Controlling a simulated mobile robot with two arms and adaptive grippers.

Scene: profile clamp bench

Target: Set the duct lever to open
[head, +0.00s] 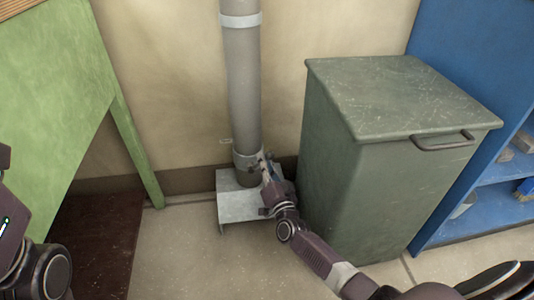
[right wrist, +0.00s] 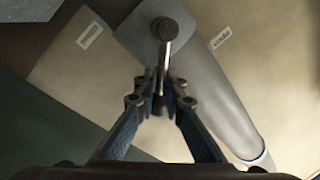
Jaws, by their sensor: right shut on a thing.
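The duct (head: 243,80) is a grey upright pipe against the beige wall; it runs diagonally in the right wrist view (right wrist: 215,90). Its lever (right wrist: 164,55) is a thin metal bar with a round pivot. In the right wrist view it points from the pivot down between my fingers. My right gripper (head: 265,165) is at the foot of the duct; in the wrist view its blue-sided fingers (right wrist: 159,98) are shut on the lever's end. In the head view the gripper mostly hides the lever. Only my left arm shows at the left edge, not its gripper.
Two small labels, a left one (right wrist: 90,36) and a right one (right wrist: 221,38), flank the pivot; I cannot read them surely. A metal stand (head: 238,208) is under the duct. A green-grey bin (head: 350,170) stands close right, a blue shelf (head: 470,220) beyond. A green table (head: 60,110) is left.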

